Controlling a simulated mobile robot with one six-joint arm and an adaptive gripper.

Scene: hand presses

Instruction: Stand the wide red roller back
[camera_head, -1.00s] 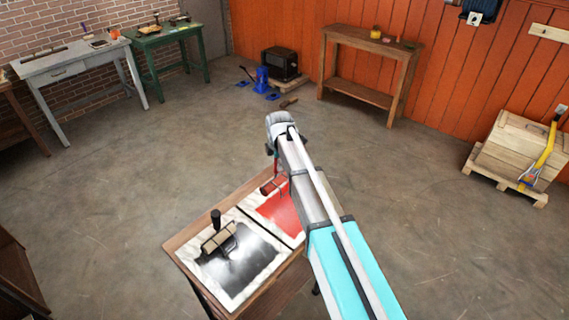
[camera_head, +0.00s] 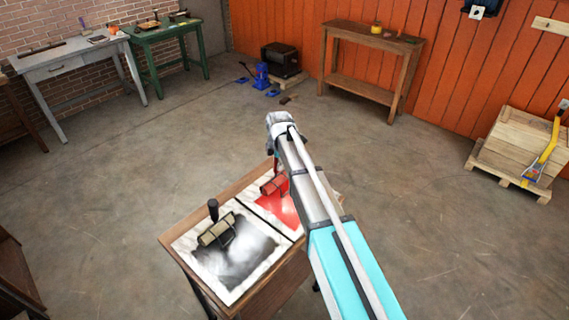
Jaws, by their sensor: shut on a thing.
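The wide red roller (camera_head: 272,187) shows just left of my arm, over the back part of the red-inked slab (camera_head: 285,207). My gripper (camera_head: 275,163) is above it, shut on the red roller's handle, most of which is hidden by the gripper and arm. I cannot tell whether the roller touches the slab. My arm also covers the right part of the red slab.
A tan roller with a dark upright handle (camera_head: 216,231) sits on the black-inked slab (camera_head: 240,265) at left on the same wooden table (camera_head: 181,229). Open concrete floor surrounds the table. Workbenches, a wooden crate (camera_head: 522,142) and a blue jack (camera_head: 262,76) stand farther away.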

